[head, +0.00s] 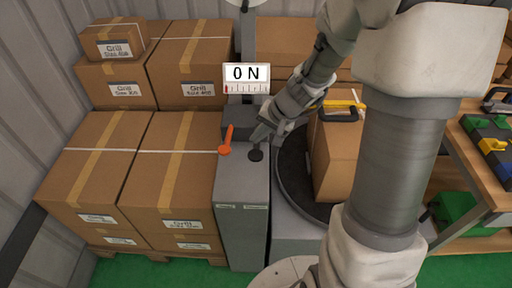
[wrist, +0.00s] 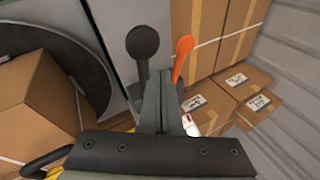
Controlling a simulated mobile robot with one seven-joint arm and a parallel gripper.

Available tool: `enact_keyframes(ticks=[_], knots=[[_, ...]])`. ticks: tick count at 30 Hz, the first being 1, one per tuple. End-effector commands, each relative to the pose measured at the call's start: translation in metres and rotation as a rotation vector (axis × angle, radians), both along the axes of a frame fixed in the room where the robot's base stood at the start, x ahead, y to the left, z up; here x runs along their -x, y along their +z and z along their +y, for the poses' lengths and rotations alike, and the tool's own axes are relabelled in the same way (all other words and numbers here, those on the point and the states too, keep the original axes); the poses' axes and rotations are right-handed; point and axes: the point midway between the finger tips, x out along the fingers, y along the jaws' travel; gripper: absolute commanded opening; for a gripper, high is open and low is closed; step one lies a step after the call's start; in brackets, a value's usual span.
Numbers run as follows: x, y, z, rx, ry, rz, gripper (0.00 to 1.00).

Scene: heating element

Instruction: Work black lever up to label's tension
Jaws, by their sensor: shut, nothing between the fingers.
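The black lever (head: 256,154) stands on top of the grey machine cabinet (head: 242,200), to the right of an orange lever (head: 227,141). In the wrist view the black lever (wrist: 142,50) has a round knob and stands just beyond my fingertips, with the orange lever (wrist: 183,55) on its right. My gripper (head: 264,138) is shut and empty, close by the black lever; I cannot tell whether they touch. The display (head: 246,78) behind the levers reads 0 N above a scale with a red mark at its left end. The label with the tension is not readable.
A carton (head: 335,155) with a yellow and black tool on top stands on a dark round turntable (head: 292,170) to the right. Stacked cartons (head: 165,165) fill the left side. A wooden bench (head: 475,150) with coloured cases stands at far right.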

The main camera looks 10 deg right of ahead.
Motion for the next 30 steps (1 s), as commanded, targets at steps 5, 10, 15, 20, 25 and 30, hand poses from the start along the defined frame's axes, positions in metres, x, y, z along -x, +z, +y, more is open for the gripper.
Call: enact_keyframes(ticks=[5,10,15,20,25,30], knots=[[0.0,0.0,0.0,0.0,0.0,0.0,0.0],[0.0002,-0.0013,0.0,0.0,0.0,0.0,0.0],[0.0017,-0.0067,0.0006,0.0,-0.001,0.0,0.0],[0.0031,-0.0089,0.0009,0.0,-0.001,0.0,0.0],[0.0033,-0.0077,0.001,0.0,0.0,0.0,0.0],[0.0033,-0.0079,0.001,0.0,0.0,0.0,0.0]])
